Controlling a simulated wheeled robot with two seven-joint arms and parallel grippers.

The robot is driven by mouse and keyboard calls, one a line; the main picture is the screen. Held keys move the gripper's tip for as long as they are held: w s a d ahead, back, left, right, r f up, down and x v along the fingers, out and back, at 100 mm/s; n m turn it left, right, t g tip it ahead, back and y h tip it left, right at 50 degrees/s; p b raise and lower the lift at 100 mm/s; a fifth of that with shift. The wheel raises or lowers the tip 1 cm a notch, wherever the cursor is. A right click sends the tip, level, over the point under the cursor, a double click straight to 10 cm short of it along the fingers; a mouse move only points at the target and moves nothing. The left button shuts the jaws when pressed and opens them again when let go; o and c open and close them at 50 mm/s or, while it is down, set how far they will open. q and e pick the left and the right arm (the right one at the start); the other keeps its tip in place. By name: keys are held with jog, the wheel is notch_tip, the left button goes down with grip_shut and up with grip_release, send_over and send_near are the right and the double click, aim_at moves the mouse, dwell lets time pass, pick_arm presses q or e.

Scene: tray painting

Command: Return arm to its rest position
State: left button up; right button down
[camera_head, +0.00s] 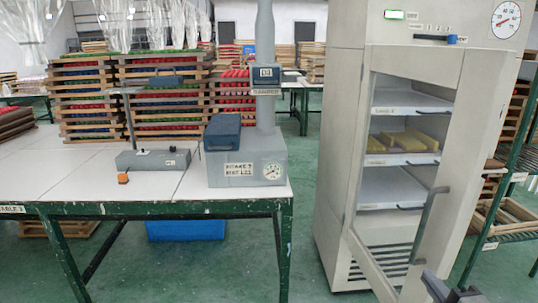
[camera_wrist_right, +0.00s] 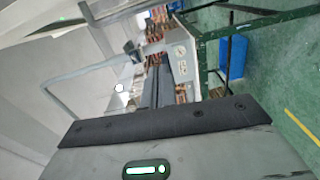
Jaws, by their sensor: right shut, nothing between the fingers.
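My right gripper (camera_head: 452,290) shows only in part at the bottom right of the head view, in front of the tall cabinet (camera_head: 340,140). In the right wrist view its dark fingers (camera_wrist_right: 158,86) lie together with nothing between them. The cabinet's glazed door (camera_head: 480,110) stands open at an angle, with a grey handle (camera_head: 430,212) above and left of the gripper. The gripper looks apart from the handle, but the distance is hard to judge. My left gripper is not in view.
Yellow pieces (camera_head: 408,140) lie on a cabinet shelf. A table (camera_head: 60,170) at left carries a grey press (camera_head: 245,170) and a small stand (camera_head: 152,160). A blue bin (camera_head: 186,230) is beneath. A green rack (camera_head: 510,180) stands at right. Floor (camera_head: 305,270) between table and cabinet is clear.

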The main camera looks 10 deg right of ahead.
jog(key=s+a+f+m+g+y, duration=0.1)
jog(key=s+a+f+m+g, duration=0.1)
jog(key=a+f, duration=0.4)
jog(key=s+a+f+m+g+y, duration=0.2)
jog(key=s+a+f+m+g, duration=0.1)
jog(key=a, duration=0.8)
jog(key=s+a+f+m+g+y, duration=0.2)
jog(key=s+a+f+m, duration=0.2)
jog(key=a+f+m, duration=0.4)
jog(key=shift+s+a+f, duration=0.25)
jog(key=shift+a+f, duration=0.05)
jog(key=shift+f, duration=0.05)
